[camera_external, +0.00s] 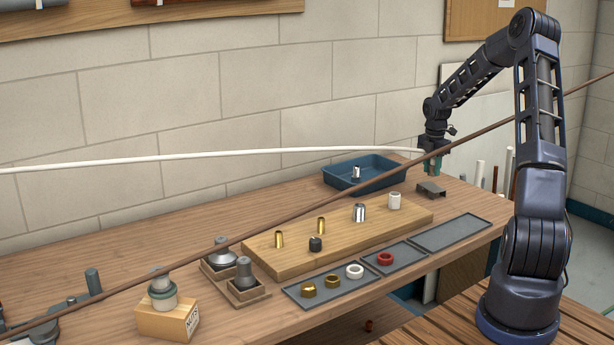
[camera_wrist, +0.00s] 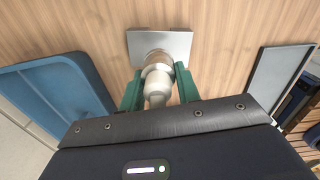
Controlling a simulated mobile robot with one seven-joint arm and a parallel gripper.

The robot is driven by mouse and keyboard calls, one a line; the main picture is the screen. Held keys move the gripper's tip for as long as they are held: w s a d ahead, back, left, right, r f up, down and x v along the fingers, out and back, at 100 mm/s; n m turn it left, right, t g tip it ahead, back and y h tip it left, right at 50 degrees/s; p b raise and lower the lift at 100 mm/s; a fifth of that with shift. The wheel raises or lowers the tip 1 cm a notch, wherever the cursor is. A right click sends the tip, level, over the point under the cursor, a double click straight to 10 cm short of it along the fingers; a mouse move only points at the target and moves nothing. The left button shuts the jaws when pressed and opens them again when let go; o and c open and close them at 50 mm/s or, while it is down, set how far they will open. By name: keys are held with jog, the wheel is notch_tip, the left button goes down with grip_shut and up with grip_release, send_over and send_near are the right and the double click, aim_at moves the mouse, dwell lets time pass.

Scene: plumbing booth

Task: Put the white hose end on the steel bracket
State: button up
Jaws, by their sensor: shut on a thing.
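The white hose (camera_external: 250,154) runs in from the left edge to my gripper (camera_external: 434,168) at the back right of the bench. In the wrist view the green fingers of my gripper (camera_wrist: 159,84) are shut on the white hose end (camera_wrist: 157,90), one on each side. The steel bracket (camera_external: 431,188) stands on the bench just below my gripper. In the wrist view the bracket (camera_wrist: 178,42) is a grey plate directly beyond the hose end, which overlaps its middle. I cannot tell whether the hose end touches the bracket.
A blue tray (camera_external: 343,177) stands left of the bracket. A wooden board (camera_external: 285,262) with several fittings and grey trays (camera_external: 452,234) lie nearer the front. A brown hose or pipe (camera_external: 262,232) crosses the picture diagonally. Bare bench surrounds the bracket.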

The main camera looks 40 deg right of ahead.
aim_at(430, 187)
jog(key=shift+f, duration=2.1)
jog(key=o, duration=1)
jog(key=shift+f, duration=0.1)
